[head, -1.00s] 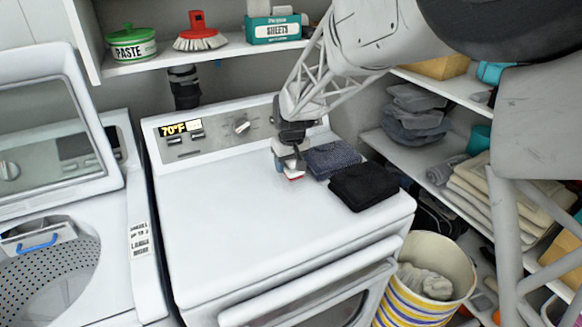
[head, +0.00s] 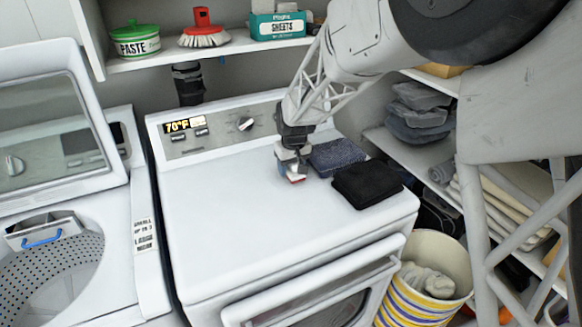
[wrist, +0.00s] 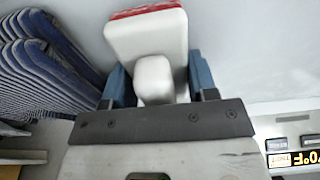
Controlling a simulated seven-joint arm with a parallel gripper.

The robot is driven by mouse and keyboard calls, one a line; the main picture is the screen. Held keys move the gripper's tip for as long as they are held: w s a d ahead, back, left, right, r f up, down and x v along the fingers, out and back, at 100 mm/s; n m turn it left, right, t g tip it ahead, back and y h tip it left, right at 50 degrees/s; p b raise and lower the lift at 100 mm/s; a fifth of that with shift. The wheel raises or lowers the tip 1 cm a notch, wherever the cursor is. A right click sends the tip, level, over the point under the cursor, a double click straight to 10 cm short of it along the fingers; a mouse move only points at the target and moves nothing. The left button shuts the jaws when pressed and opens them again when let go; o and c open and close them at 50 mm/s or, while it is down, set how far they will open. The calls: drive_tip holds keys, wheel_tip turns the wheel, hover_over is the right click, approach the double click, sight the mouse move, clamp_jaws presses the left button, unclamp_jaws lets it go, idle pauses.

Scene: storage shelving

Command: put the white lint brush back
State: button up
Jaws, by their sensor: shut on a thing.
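The white lint brush (wrist: 148,38) has a white handle and a white head with a red edge. It fills the middle of the wrist view, between my gripper's two blue-grey fingers. My gripper (head: 292,168) is shut on the brush and holds it low over the white dryer top (head: 235,215), left of the folded cloths. In the head view only a small part of the brush (head: 295,179) shows, with its red edge facing down. I cannot tell whether it touches the dryer top.
A blue-grey folded cloth (head: 335,155) and a black folded cloth (head: 367,183) lie right of my gripper. The upper shelf (head: 175,61) holds a green paste tin (head: 137,42), a red scrub brush (head: 204,32) and a sheets box (head: 277,25). The dryer's front left is clear.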

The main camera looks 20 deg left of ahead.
drive_tip(key=shift+f, duration=0.3)
drive_tip(key=o, duration=1)
drive_tip(key=shift+c, duration=0.2)
drive_tip(key=shift+r, duration=0.2)
drive_tip(key=r, duration=0.8)
drive_tip(key=s+d+r, duration=0.1)
drive_tip(key=r, duration=0.2)
drive_tip(key=shift+s+d+r, duration=0.1)
drive_tip(key=shift+r, duration=0.3)
